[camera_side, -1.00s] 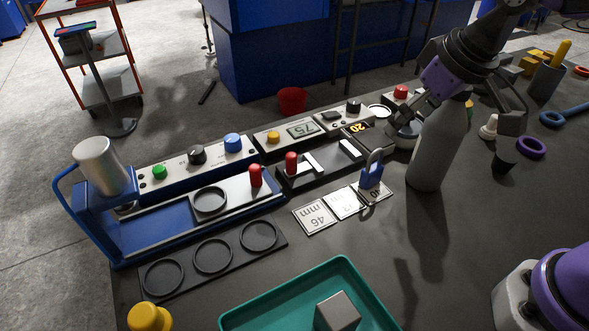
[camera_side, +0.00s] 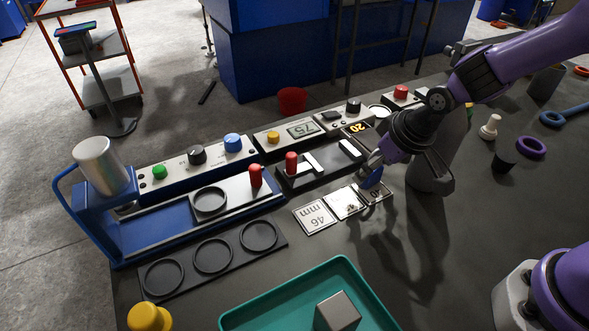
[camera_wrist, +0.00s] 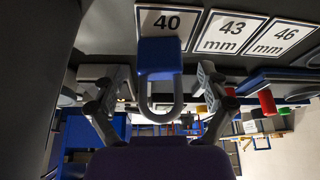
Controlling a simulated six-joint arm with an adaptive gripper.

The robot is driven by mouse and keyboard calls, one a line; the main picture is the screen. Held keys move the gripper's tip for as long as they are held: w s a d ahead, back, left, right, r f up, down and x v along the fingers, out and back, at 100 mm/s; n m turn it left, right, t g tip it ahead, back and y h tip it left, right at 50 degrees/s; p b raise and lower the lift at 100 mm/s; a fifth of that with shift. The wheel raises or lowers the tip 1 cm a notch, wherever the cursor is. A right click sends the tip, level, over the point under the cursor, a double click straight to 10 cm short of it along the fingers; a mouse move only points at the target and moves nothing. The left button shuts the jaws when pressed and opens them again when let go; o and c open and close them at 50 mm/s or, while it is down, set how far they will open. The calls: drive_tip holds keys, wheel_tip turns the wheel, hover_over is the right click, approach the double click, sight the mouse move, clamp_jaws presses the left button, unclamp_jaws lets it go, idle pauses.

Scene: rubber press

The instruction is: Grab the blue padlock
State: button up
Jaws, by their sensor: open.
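The blue padlock (camera_side: 372,179) stands on the plate marked 40 (camera_side: 376,194) at the right end of a row of number plates. In the wrist view the padlock (camera_wrist: 160,57) shows its blue body and grey shackle, with the shackle pointing towards my gripper. My gripper (camera_wrist: 158,88) is open, with one finger on each side of the padlock and gaps between them. In the side view my gripper (camera_side: 371,168) is at the padlock and hides its shackle and part of its body.
A grey bottle (camera_side: 430,175) stands close behind my gripper, partly hidden by it. A black slotted block with a red handle (camera_side: 291,163) is to the left. A teal tray (camera_side: 245,315) with a grey cube (camera_side: 337,312) is at the front.

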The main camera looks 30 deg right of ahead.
drive_tip(key=shift+x, duration=0.9)
drive_tip(key=shift+c, duration=0.4)
drive_tip(key=c, duration=1.2)
drive_tip(key=shift+r, duration=0.15)
